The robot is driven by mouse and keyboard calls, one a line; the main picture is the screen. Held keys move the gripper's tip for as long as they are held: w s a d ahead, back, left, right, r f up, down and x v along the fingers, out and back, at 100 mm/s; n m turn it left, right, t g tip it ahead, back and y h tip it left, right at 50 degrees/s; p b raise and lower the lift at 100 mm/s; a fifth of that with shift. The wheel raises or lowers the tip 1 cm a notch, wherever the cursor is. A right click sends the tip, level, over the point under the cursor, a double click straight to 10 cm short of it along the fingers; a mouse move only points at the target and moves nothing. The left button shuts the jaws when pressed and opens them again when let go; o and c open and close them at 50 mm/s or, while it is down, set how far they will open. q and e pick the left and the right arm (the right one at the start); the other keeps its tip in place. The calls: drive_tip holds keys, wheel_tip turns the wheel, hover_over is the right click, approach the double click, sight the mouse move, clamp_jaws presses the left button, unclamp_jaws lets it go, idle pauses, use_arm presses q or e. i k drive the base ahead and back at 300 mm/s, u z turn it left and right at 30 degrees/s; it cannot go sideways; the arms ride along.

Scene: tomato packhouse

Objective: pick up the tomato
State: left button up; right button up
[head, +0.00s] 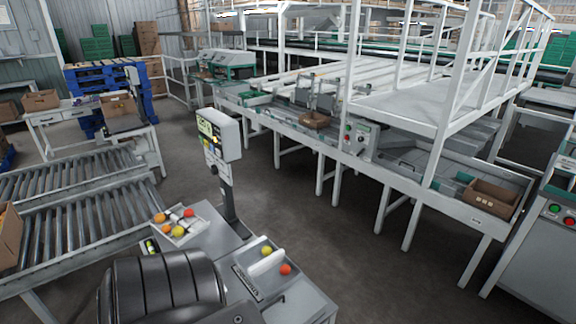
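Several tomatoes are in the lower part of the head view, on a grey work surface. A white tray (181,238) holds an orange tomato (159,217), a red tomato (189,212) and a yellow-orange tomato (179,231). To the right, a yellow tomato (266,251) and an orange-red tomato (286,269) lie on either side of a white bar-like piece (267,263). I cannot tell which tomato the task means.
A display on a post (219,136) stands behind the tomatoes. Roller conveyors (75,219) lie to the left. A long sorting line (290,126) with a cardboard box (491,198) runs at right. Open floor lies between.

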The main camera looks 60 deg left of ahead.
sight(286, 269)
drive_tip(key=i, duration=2.55)
drive_tip(key=u, duration=3.05)
drive_tip(key=i, duration=0.3)
drive_tip(key=z, duration=0.05)
